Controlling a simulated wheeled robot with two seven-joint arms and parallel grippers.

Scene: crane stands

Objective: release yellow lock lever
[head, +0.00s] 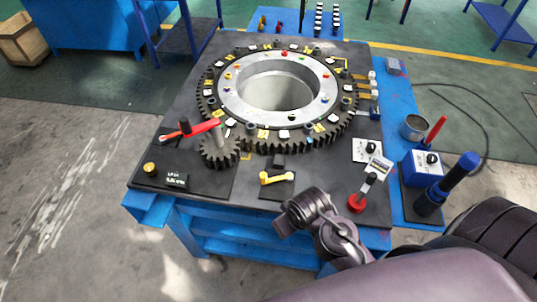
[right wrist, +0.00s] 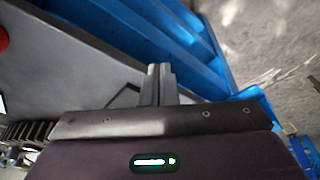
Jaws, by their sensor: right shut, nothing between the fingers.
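The yellow lock lever (head: 277,178) lies on a small dark plate at the front of the black table top, pointing left to right, with a dark block just behind it. My right arm comes in from the lower right in the head view, and its wrist is in front of the lever, near the table's front edge. My right gripper (right wrist: 158,82) shows in the right wrist view with its fingers together and nothing between them. The lever cannot be made out in that view. My left gripper is not in view.
A large toothed ring (head: 213,95) and a small pinion (head: 220,154) with a red-handled lever (head: 200,130) stand behind. A red knob (head: 357,203) is to the right of the lever. A blue-handled tool (head: 455,175) stands at the far right.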

